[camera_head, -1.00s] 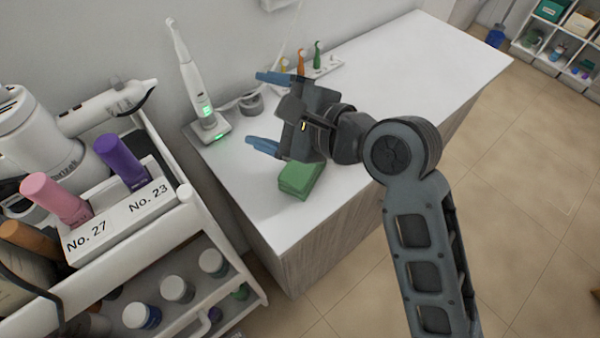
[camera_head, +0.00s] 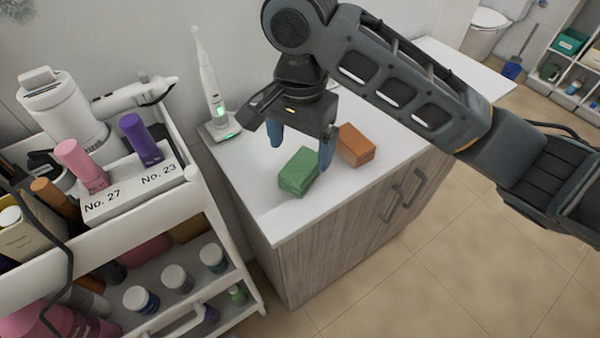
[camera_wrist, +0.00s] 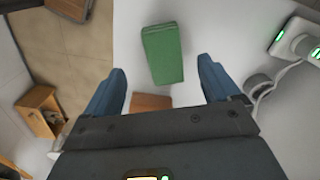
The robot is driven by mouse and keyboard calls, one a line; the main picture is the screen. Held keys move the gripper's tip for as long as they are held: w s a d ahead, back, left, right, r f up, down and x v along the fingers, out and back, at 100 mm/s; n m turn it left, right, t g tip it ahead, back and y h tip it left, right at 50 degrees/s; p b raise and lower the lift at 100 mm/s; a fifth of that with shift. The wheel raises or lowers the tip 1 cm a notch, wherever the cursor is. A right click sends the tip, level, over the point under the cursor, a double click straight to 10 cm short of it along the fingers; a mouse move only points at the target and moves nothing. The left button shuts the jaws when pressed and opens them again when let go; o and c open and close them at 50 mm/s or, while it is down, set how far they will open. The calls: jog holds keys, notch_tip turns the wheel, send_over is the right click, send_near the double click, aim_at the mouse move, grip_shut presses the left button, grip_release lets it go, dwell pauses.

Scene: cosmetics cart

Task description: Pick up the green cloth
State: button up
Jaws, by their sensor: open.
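The green cloth (camera_head: 299,171) is a folded, stacked block lying on the white top of the cabinet, near its left end. In the wrist view the green cloth (camera_wrist: 163,54) lies ahead of the fingers, roughly between their lines. My gripper (camera_head: 300,157) is open and empty, with its blue fingers pointing down, above and just behind the cloth in the head view. Its fingertips (camera_wrist: 163,75) show on either side in the wrist view. I see no clear contact with the cloth.
An orange folded cloth (camera_head: 355,145) lies right of the green one and shows partly in the wrist view (camera_wrist: 150,102). An electric toothbrush (camera_head: 213,100) stands on its base behind. A cosmetics cart (camera_head: 215,205) stands to the left. The front of the cabinet top (camera_head: 270,222) is clear.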

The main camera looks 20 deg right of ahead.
aim_at(299, 167)
notch_tip(299, 167, down, 3)
jog(key=shift+r+b, duration=0.15)
jog(key=shift+b, duration=0.2)
jog(key=shift+w+f+b, duration=0.15)
jog(key=shift+f, duration=1.15)
jog(key=shift+w+f+b, duration=0.1)
jog(key=shift+f+b, duration=0.05)
jog(key=shift+f, duration=1.1)
jog(key=c, duration=1.1)
jog(key=shift+c, duration=0.2)
jog(key=shift+r, duration=0.15)
jog(key=shift+r, duration=0.6)
jog(key=r, duration=0.1)
jog(key=d+r, duration=0.1)
jog(key=r, duration=0.1)
jog(key=shift+s+r+p, duration=0.1)
jog(key=shift+r+p, duration=0.1)
jog(key=shift+p, duration=0.15)
jog(key=s+d+r+p, duration=0.1)
jog(key=s+d+r, duration=0.3)
jog(key=d, duration=0.5)
notch_tip(299, 167, up, 2)
jog(key=shift+s+d+r, duration=0.1)
jog(key=shift+s+d, duration=0.15)
jog(key=shift+d, duration=0.15)
